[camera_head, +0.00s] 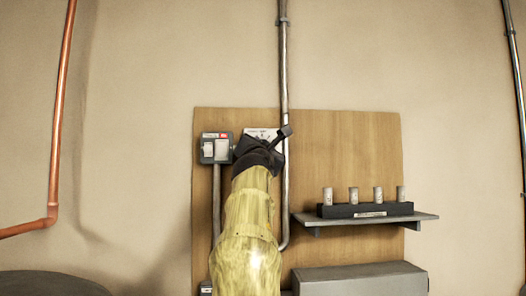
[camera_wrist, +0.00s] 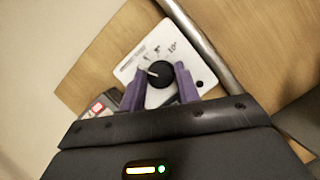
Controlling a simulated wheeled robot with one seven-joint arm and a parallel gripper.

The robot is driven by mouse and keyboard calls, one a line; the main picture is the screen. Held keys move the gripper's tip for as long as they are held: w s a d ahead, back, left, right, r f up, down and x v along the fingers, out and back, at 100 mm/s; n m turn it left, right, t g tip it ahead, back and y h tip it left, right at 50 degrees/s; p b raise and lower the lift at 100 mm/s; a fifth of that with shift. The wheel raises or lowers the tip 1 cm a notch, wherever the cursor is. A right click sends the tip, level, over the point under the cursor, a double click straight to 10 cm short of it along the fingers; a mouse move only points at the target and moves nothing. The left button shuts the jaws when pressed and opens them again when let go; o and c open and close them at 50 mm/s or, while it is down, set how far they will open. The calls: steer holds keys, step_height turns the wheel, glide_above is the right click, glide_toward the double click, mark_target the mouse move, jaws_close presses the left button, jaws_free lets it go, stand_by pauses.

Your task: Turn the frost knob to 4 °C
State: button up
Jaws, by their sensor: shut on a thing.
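The frost knob (camera_wrist: 160,74) is a round black dial with a pale pointer line, on a white plate (camera_wrist: 128,72) with a printed scale. In the wrist view my gripper (camera_wrist: 161,82) has its two purple fingers on either side of the knob, shut on it. The pointer points to the left in that tilted view. In the head view my gripper (camera_head: 264,146) is in front of the white plate (camera_head: 262,133), and my yellow arm and dark wrist hide the knob.
A grey switch box (camera_head: 216,148) sits left of the plate on a wooden board (camera_head: 345,150). A metal pipe (camera_head: 284,60) runs vertically close to the plate's right side. A shelf (camera_head: 365,219) with a black rack of several pale cylinders is at right, above a grey box (camera_head: 360,278).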

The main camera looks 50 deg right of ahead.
stand_by(0.3)
steer(key=o, duration=1)
steer(key=shift+b+v, duration=6.75)
steer(key=shift+v, duration=2)
steer(key=shift+d, duration=0.1)
steer(key=shift+w, duration=0.15)
